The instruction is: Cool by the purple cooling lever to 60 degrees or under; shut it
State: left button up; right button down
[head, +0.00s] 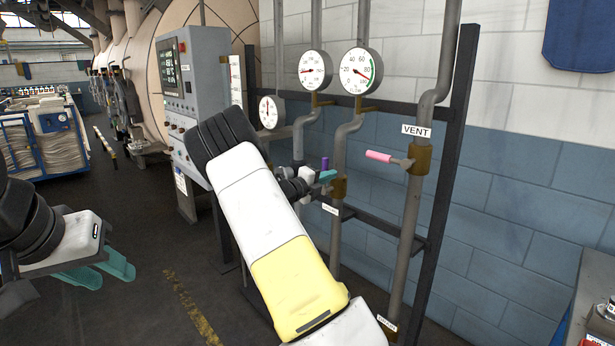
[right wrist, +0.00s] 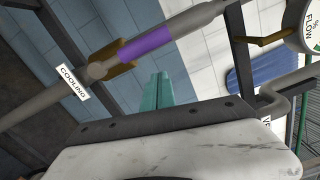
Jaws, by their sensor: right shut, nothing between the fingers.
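The purple cooling lever (right wrist: 145,42) shows in the right wrist view beside a brass valve body (right wrist: 112,58) and a COOLING label (right wrist: 74,83). There it looks lined up with its pipe. In the head view only a small purple piece (head: 325,162) of it shows, the rest hidden behind my right wrist. My right gripper (head: 327,176) is shut and empty; its teal fingertips (right wrist: 163,76) are close to the lever, with a visible gap in the wrist view. My left gripper (head: 103,272) is open and empty at lower left. The control screen (head: 172,68) has green readouts too small to read.
A pink lever (head: 379,156) sticks out at the VENT label (head: 416,131), right of my right gripper. Round gauges (head: 314,70) and pipes on a dark frame (head: 450,150) stand before the wall. A blue cart (head: 20,143) stands far left. Floor at lower left is clear.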

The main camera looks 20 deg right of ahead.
jog(key=s+v, duration=0.1)
jog(key=v, duration=0.9)
jog(key=shift+d, duration=0.2)
dwell(6.8)
